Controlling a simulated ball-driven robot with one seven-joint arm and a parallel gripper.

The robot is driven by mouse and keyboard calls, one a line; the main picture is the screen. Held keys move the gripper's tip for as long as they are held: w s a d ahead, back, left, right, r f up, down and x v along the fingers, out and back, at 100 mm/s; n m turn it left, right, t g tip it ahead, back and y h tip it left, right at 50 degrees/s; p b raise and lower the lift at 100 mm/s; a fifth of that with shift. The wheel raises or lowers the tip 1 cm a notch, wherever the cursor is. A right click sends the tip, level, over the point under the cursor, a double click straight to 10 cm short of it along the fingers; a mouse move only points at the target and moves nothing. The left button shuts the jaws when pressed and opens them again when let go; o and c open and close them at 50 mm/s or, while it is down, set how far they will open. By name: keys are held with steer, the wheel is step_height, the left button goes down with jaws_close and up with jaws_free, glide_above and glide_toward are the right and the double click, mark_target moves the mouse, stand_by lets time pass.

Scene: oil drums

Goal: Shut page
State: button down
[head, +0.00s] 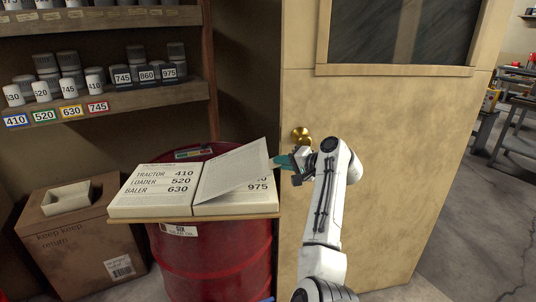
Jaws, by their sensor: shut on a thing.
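A thick open book (150,190) lies on a board on top of a red drum. Its left page lists tractor 410, loader 520 and baler 630. A loose page (232,172) is raised at a slant over the right half, its outer edge lifted. It covers most of the print below, though 975 shows at the lower right. My gripper (281,162), with teal fingertips, comes from the right and is shut on the page at its raised outer corner. The exact grip of the fingertips is small in the view.
The red drum (210,262) stands before shelves (150,98) of numbered filters at the left. A carton (80,240) with a pale tray (67,198) on it is left of the drum. A tan door (400,170) with a brass knob (301,136) stands close behind my arm.

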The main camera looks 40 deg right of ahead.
step_height(320, 180, down, 13)
steer(key=s+d+t+b, duration=0.1)
steer(key=b, duration=0.5)
steer(key=shift+s+d+r+m+y, duration=0.2)
steer(key=shift+m+y, duration=0.1)
steer(key=shift+m, duration=0.1)
steer(key=shift+f, duration=0.15)
steer(key=c, duration=1.3)
jaws_free()
steer(key=shift+f, duration=0.1)
steer(key=v, duration=1.1)
steer(key=shift+w, duration=0.1)
